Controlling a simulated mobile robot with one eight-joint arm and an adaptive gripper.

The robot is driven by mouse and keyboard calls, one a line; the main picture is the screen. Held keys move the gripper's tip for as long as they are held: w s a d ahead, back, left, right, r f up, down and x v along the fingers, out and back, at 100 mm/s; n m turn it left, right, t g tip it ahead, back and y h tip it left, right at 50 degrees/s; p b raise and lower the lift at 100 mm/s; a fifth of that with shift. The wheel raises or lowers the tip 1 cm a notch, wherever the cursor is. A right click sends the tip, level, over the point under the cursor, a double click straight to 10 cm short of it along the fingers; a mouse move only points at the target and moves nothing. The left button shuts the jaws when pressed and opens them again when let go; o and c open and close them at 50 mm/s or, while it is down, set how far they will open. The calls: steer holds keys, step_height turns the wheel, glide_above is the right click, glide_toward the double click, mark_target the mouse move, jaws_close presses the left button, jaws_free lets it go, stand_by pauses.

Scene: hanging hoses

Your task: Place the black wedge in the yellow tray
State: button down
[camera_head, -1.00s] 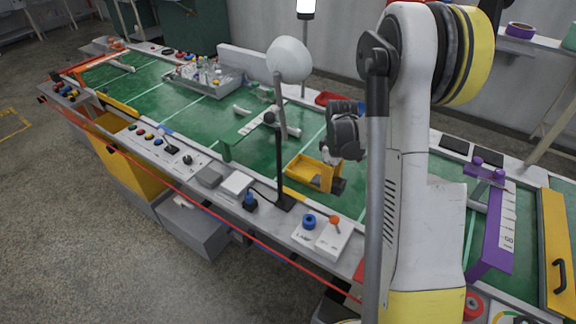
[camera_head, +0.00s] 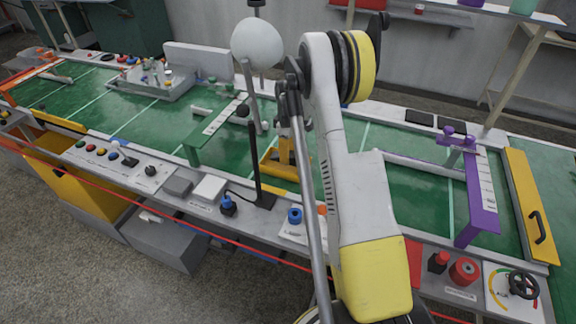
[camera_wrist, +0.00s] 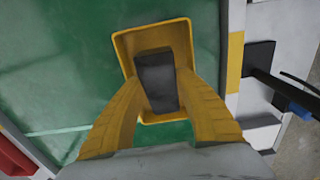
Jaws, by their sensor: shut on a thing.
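The black wedge (camera_wrist: 155,72) is a dark block between my gripper's two yellow fingers in the wrist view. My gripper (camera_wrist: 160,86) is shut on it. The yellow tray (camera_wrist: 150,38) lies behind the wedge in that view, its rim framing the wedge. In the head view my gripper (camera_head: 287,152) points down at the yellow tray (camera_head: 268,166), which my arm partly hides. The wedge cannot be made out there. I cannot tell whether the wedge touches the tray floor.
A lamp with a white round head (camera_head: 257,43) stands close left of my arm. A green raised stand (camera_head: 208,128) is left of the tray, and a purple stand (camera_head: 481,198) is farther right. Green board is open between my arm and the purple stand.

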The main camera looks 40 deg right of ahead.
mark_target(288, 168)
steer(key=shift+f+b, duration=0.85)
steer(key=shift+f, duration=1.1)
steer(key=shift+f, duration=0.2)
steer(key=c, duration=1.2)
jaws_free()
step_height(288, 168, up, 12)
steer(key=p, duration=0.4)
steer(key=shift+r, duration=0.2)
